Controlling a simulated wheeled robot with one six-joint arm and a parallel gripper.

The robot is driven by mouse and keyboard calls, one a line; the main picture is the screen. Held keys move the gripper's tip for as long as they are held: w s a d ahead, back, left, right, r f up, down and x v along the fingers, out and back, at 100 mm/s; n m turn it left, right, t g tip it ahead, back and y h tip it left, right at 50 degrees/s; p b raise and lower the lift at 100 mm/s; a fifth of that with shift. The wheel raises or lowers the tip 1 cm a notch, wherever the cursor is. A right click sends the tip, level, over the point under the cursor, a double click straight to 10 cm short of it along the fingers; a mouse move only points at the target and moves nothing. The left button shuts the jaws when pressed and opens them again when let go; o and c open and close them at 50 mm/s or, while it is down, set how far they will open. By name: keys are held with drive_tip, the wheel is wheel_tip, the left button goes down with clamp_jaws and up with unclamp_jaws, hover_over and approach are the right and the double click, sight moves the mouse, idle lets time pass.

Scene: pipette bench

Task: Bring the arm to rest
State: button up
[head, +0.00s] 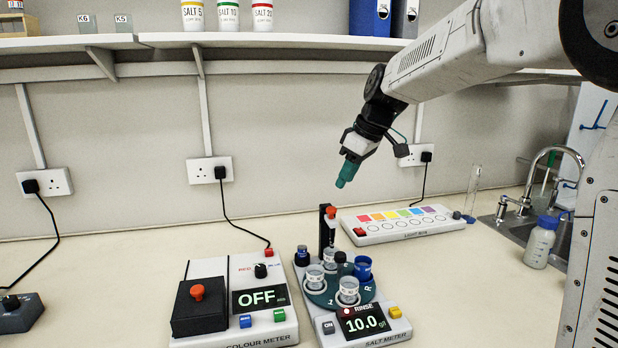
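My gripper (347,174) hangs from my arm in the upper middle of the head view, tilted down and to the left. Its teal fingertips are seen from the side and merge into one shape, so I cannot tell whether they are open or shut. Nothing is seen in them. The tips are in the air above the bench and appear above the red-topped black post (329,225) of the salt meter (362,325), apart from it.
The salt meter shows 10.0 and carries several cups on a teal disc. The colour meter (237,333) reads OFF. A light box (403,226), a wash bottle (540,242), a tall cylinder (473,190) and a sink (520,232) are at right.

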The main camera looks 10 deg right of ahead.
drive_tip(key=s+f+m+h, duration=0.1)
drive_tip(key=s+f+m, duration=0.1)
drive_tip(key=s, duration=1)
drive_tip(key=s+f+m+g+h, duration=0.1)
drive_tip(key=s+f+m, duration=0.2)
drive_tip(key=s, duration=0.9)
drive_tip(key=s+f+m+h, duration=0.1)
drive_tip(key=s+f+m, duration=0.2)
drive_tip(key=s, duration=1)
drive_tip(key=shift+d+f+m+g, duration=0.2)
drive_tip(key=shift+d+m+g, duration=0.2)
drive_tip(key=shift+m, duration=0.1)
